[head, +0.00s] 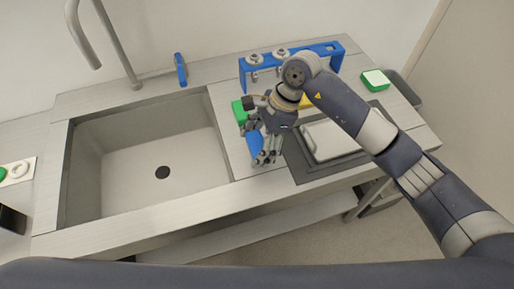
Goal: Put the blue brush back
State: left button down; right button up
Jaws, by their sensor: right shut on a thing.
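My right gripper (264,158) points down over the counter strip between the sink and the dark mat. It is shut on the blue brush (254,145), whose blue part shows beside and behind the fingers. The rest of the brush is hidden by the gripper, and I cannot tell whether it touches the counter. A blue rack (328,49) stands at the back of the counter behind my right wrist, which partly hides it. My left gripper is not in view.
The empty sink (120,185) lies left, with a tap (128,70) and its blue lever (181,69) behind. A green item (239,110) is close behind the gripper. A white tray (318,141) lies on the dark mat (300,170). A green-and-white block (375,80) sits back right.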

aim_at(257, 152)
notch_tip(257, 152, down, 3)
jog(key=shift+s+r+p, duration=0.15)
jog(key=shift+p, duration=0.75)
jog(key=shift+f, duration=0.3)
jog(key=shift+f, duration=0.15)
jog(key=shift+f+b, duration=0.15)
jog(key=shift+b, duration=0.2)
jog(key=o, duration=1)
